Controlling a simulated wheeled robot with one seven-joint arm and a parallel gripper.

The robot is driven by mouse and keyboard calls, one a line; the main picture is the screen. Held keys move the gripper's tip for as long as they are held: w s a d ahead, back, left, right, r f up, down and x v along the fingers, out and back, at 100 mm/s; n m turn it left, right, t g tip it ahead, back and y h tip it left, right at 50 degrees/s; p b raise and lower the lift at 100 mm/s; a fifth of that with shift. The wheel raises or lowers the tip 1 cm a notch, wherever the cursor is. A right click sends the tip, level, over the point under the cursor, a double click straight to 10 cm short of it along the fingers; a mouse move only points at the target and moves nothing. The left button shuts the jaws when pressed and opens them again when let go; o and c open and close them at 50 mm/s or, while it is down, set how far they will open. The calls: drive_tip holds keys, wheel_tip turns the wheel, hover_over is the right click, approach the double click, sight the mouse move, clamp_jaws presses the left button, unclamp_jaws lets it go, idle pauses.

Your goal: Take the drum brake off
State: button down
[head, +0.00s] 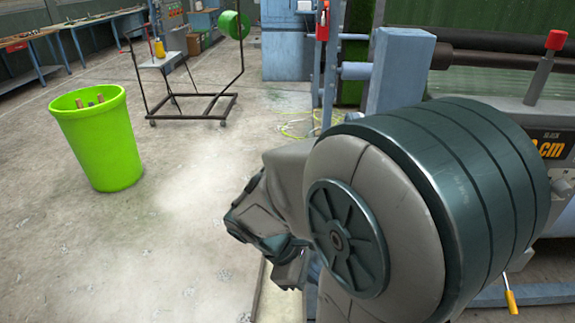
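No part is plainly identifiable as the drum brake in the head view. A lever with a red knob (556,40) stands upright at the right on the machine, and a small red part (323,20) sits on the machine's post at top centre. I cannot tell whether either belongs to the brake. My arm fills the lower right and hides much of the machine. My gripper (290,272) points down at lower centre, away from both red parts and partly hidden by my arm. Its fingers are not clear enough to show whether they are open.
The blue-framed machine (400,68) with a dark roller (490,62) stands at the right. A bright green bin (97,140) with some pieces inside stands at left. A wheeled black cart (195,104) and workbenches (60,45) are behind. The concrete floor at front left is clear.

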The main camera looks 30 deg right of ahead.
drive_tip(key=w+d+n+g+h, duration=0.1)
drive_tip(key=d+n+g+h, duration=0.1)
drive_tip(key=d+n+h, duration=0.5)
drive_tip(key=w+f+n+t+h, duration=0.1)
drive_tip(key=w+n+t+h, duration=0.2)
drive_tip(key=w+n+t, duration=0.4)
drive_tip(key=w+d+f+n+t+h, duration=0.1)
drive_tip(key=w+n+t+h, duration=0.2)
drive_tip(key=w+n+t, duration=0.4)
drive_tip(key=n, duration=0.9)
drive_tip(key=shift+f, duration=0.25)
drive_tip(key=shift+d, duration=0.1)
drive_tip(key=w+a+b+x, duration=0.1)
drive_tip(key=b+x, duration=0.3)
drive_tip(key=x, duration=0.8)
drive_tip(key=shift+w+d+r+b, duration=0.25)
drive_tip(key=shift+w+r+b, duration=0.1)
drive_tip(key=shift+w, duration=0.45)
